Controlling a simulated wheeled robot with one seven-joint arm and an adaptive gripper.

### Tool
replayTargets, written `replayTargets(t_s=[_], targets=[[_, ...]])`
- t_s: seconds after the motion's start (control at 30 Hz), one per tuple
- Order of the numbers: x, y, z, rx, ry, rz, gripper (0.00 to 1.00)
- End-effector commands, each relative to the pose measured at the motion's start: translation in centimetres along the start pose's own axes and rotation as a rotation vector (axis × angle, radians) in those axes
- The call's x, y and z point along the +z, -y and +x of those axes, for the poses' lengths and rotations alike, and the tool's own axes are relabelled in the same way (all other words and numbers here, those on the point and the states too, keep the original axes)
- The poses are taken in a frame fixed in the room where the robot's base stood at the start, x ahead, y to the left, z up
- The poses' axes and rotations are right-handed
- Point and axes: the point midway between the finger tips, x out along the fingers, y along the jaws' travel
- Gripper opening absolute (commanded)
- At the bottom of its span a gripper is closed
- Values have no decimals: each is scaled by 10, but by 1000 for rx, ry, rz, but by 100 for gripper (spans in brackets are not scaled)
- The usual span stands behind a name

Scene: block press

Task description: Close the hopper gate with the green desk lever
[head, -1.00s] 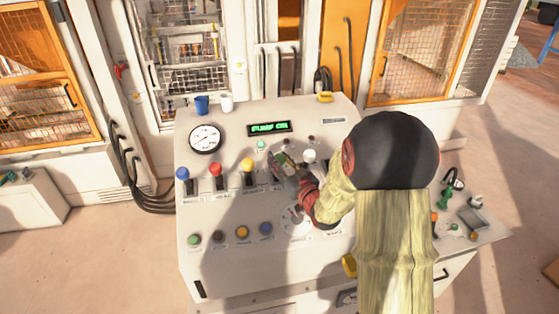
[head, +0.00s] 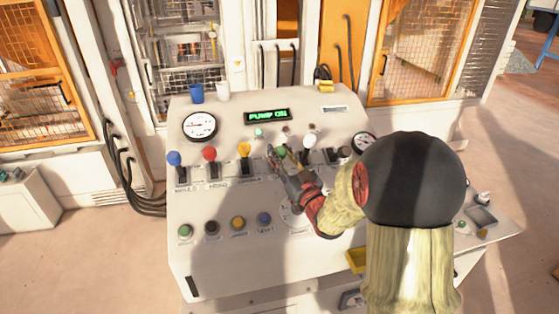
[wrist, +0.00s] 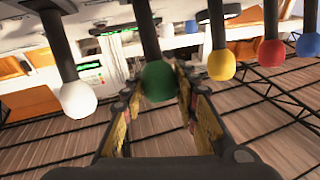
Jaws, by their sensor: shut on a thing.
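The green desk lever (head: 281,152) stands in the row of levers on the sloped desk, between the yellow and white ones. Its round green knob (wrist: 158,80) sits between my two fingers in the wrist view. My gripper (head: 276,156) is shut on this knob; it also shows in the wrist view (wrist: 155,95). My fingers cover much of the lever in the head view, so its exact tilt is hard to tell. I cannot make out the hopper gate for certain.
Yellow (head: 244,149), red (head: 209,154) and blue (head: 174,158) levers stand to the left, and a white one (head: 309,141) close on the right. A display (head: 267,116) reads PUMP ON. Several push buttons line the lower desk. Two cups (head: 196,94) stand at the back edge.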

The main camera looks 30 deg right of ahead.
Motion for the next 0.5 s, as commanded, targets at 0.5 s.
replayTargets(t_s=[0.5], targets=[[16,5,-24,-4,-47,-12,0]])
